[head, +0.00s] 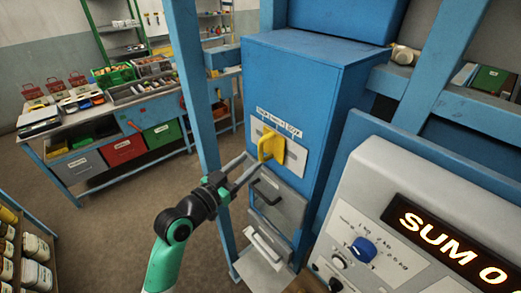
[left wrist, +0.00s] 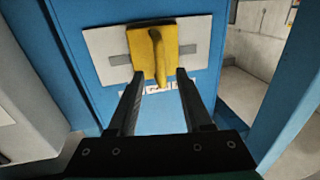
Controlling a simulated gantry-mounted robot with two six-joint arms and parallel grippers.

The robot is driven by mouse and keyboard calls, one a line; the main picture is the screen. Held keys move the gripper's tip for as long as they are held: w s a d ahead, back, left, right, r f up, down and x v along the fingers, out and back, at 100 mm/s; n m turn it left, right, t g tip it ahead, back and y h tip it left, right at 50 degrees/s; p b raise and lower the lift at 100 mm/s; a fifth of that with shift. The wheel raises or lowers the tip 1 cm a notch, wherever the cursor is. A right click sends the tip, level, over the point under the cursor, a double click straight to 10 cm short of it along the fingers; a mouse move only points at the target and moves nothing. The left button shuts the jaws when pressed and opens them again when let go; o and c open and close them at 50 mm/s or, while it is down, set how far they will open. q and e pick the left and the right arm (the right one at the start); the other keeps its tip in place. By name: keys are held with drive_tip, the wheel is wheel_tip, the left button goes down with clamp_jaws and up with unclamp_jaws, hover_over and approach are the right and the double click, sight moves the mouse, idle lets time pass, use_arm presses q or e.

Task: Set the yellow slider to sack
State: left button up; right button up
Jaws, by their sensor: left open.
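The yellow slider (head: 268,147) is a handle on a pale plate (head: 290,158) on the front of a blue cabinet. It stands about midway along its slot, which shows grey on both sides of the slider (left wrist: 153,52) in the left wrist view. Small labels sit in a row above the plate in the head view, too small to read surely. My left gripper (head: 246,166) is open in front of the plate. In the left wrist view its fingers (left wrist: 159,84) point at the slider, one to each side of its near end. I cannot tell whether they touch it. My right gripper is not visible.
Below the plate are a grey drawer front (head: 277,203) with a dark handle and a pale flap (head: 262,256). A blue post (head: 190,85) stands left of the cabinet. A console (head: 425,215) with a blue knob and a lit display is at the right.

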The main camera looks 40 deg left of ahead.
sight(261, 158)
use_arm(q)
drive_tip(key=w, duration=0.6)
drive_tip(key=shift+w+a, duration=0.2)
drive_tip(key=shift+a, duration=0.15)
clamp_jaws()
idle(1.0)
